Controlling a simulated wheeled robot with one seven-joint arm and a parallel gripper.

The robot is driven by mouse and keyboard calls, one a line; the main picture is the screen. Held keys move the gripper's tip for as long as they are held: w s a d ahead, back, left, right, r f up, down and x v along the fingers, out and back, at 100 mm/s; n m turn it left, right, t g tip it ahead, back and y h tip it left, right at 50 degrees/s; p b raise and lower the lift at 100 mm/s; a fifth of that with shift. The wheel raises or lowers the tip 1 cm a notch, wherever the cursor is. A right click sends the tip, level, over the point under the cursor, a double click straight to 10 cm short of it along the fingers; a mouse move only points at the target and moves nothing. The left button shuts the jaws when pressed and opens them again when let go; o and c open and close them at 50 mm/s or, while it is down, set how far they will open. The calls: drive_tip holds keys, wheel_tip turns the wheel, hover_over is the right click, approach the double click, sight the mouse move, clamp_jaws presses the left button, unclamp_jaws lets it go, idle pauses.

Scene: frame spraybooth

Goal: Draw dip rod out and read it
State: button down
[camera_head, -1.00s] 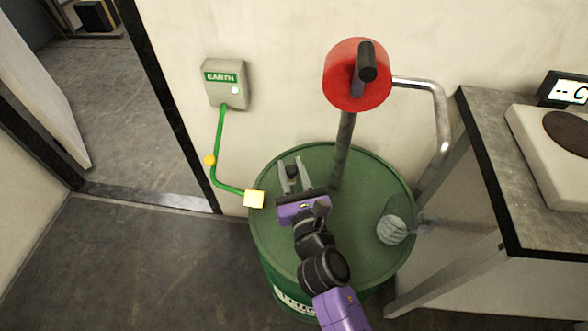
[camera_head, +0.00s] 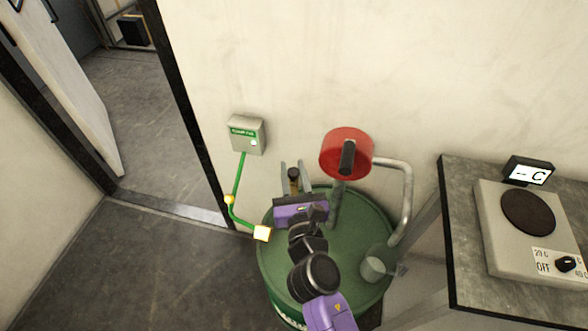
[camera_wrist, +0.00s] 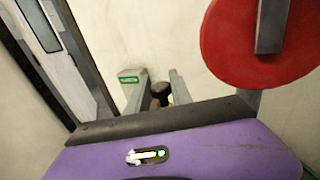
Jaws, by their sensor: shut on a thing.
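The dip rod shows as a dark knob (camera_head: 294,174) with a short brownish piece below it, between my gripper's fingers. My gripper (camera_head: 294,170) is shut on it above the back rim of the green drum (camera_head: 352,225). In the wrist view the dark knob (camera_wrist: 160,92) sits between the two grey fingers (camera_wrist: 158,88). The rod's lower part is hidden behind my purple gripper body, so I cannot see its marks or whether its end is clear of the drum.
A red-headed pump (camera_head: 345,160) rises from the drum close right of my gripper, with a bent pipe (camera_head: 408,195). A bench (camera_head: 462,235) with a hotplate (camera_head: 497,235) stands right.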

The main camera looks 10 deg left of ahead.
sight(293, 171)
wheel_tip(293, 171, up, 9)
drive_tip(key=p, duration=0.8)
drive_tip(key=shift+r, duration=0.15)
drive_tip(key=c, duration=1.2)
unclamp_jaws()
drive_tip(key=shift+v, duration=3.95)
